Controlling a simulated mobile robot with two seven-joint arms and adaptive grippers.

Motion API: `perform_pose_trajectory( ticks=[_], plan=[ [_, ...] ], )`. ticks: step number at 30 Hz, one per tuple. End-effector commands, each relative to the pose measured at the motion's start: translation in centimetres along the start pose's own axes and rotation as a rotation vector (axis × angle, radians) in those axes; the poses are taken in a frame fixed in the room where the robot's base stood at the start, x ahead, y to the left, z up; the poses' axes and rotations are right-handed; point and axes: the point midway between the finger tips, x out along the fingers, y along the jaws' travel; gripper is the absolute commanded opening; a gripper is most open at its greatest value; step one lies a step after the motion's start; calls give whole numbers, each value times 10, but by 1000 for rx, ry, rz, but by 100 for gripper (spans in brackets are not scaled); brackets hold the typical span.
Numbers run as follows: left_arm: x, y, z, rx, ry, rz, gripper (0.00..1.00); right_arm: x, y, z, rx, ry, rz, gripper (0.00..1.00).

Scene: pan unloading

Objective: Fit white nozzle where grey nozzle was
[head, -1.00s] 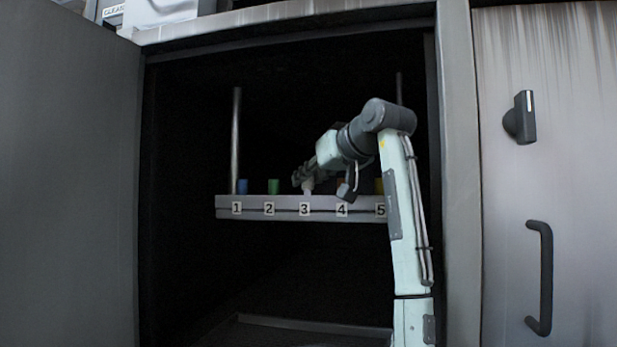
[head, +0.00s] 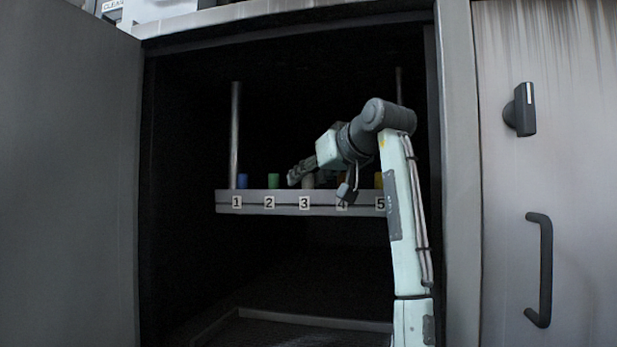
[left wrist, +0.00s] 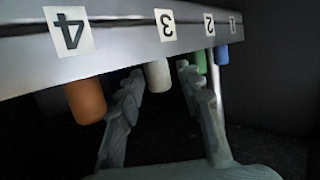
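A pale white nozzle (left wrist: 158,75) stands at position 3 on the numbered rail (left wrist: 115,35), which appears upside down in the left wrist view. In the head view the nozzle (head: 308,181) stands upright above label 3 of the rail (head: 255,208). My left gripper (left wrist: 160,72) is open, with one finger on each side of the nozzle and a visible gap on at least the right side. In the head view the gripper (head: 299,177) is at the nozzle, partly overlapping it. My right gripper is out of view. I see no grey nozzle.
A blue nozzle (head: 242,181), a green nozzle (head: 273,181) and a yellow nozzle (head: 378,181) stand at positions 1, 2 and 5. An orange nozzle (left wrist: 85,101) is at 4, close beside my gripper. The cabinet's walls enclose the rail; below it is open space.

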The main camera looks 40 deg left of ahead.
Motion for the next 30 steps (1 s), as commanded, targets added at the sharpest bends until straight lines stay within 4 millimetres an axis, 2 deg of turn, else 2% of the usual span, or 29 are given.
perform_pose_trajectory(
  ticks=[11,14,24,30],
  plan=[
    [-1,0,-4,-1,0,0,43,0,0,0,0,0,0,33],
    [-5,0,-16,-2,0,1,43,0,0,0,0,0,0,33],
    [-24,-1,-76,-1,0,-1,43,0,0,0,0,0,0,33],
    [-29,0,-94,0,-1,0,43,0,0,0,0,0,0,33]
  ],
)
